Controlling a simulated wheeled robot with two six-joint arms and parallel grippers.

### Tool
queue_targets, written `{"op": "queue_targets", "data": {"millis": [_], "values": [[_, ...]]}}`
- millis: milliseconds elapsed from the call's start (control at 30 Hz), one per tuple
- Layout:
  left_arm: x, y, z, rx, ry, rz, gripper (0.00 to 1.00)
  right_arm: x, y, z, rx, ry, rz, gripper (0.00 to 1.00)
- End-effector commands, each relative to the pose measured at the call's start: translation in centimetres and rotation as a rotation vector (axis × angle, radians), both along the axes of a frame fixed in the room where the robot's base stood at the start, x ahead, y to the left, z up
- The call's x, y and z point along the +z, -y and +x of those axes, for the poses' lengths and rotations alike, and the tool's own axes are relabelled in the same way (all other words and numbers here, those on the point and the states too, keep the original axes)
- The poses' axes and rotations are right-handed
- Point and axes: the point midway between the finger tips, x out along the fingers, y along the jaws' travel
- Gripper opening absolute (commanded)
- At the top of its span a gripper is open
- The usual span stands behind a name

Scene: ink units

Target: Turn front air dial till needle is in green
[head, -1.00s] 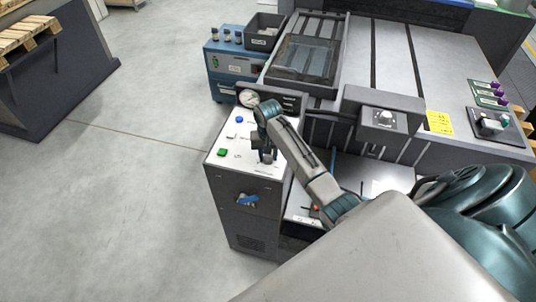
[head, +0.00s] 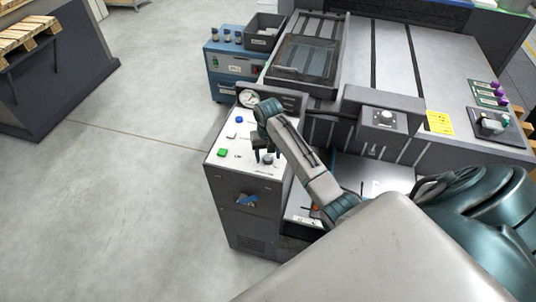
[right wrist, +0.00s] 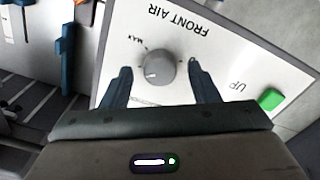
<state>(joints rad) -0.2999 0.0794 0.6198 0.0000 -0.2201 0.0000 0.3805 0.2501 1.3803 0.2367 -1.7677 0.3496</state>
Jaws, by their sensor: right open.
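The front air dial (right wrist: 157,67) is a grey round knob on a white panel lettered FRONT AIR, with a MAX mark beside it. In the right wrist view my right gripper (right wrist: 160,70) is open, one finger on each side of the knob, with gaps between. In the head view my right gripper (head: 262,155) is over the top of the control cabinet (head: 245,145), near the dial. The round gauge (head: 248,98) stands at the back of that cabinet; its needle is too small to read surely. My left gripper is not in view.
A green button (right wrist: 271,99) marked UP sits beside the dial; it also shows in the head view (head: 223,153). A blue button (head: 239,120) is farther back. The large grey machine (head: 395,65) stands to the right. Open floor (head: 130,200) lies left.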

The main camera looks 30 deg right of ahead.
Motion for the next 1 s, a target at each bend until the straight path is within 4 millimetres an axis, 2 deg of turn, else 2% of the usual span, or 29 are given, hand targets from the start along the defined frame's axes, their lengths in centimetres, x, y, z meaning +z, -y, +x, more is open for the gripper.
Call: {"op": "queue_targets", "data": {"millis": [167,400,433,467,667,1000], "values": [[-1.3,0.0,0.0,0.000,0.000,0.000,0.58,2.5,0.1,0.1,0.001,0.008,-0.002,0.55],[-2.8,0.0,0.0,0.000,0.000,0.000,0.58,7.9,0.1,0.1,0.001,0.008,-0.002,0.55],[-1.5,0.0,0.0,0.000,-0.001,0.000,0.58,8.9,0.0,0.0,0.001,0.003,-0.001,0.55],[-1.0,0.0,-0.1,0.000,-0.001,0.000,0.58,9.3,0.0,0.0,0.001,0.002,-0.001,0.55],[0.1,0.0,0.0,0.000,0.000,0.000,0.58,10.3,0.0,0.0,0.001,0.003,0.000,0.55],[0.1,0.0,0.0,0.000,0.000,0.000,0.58,10.3,0.0,0.1,0.001,0.004,-0.001,0.55]]}}
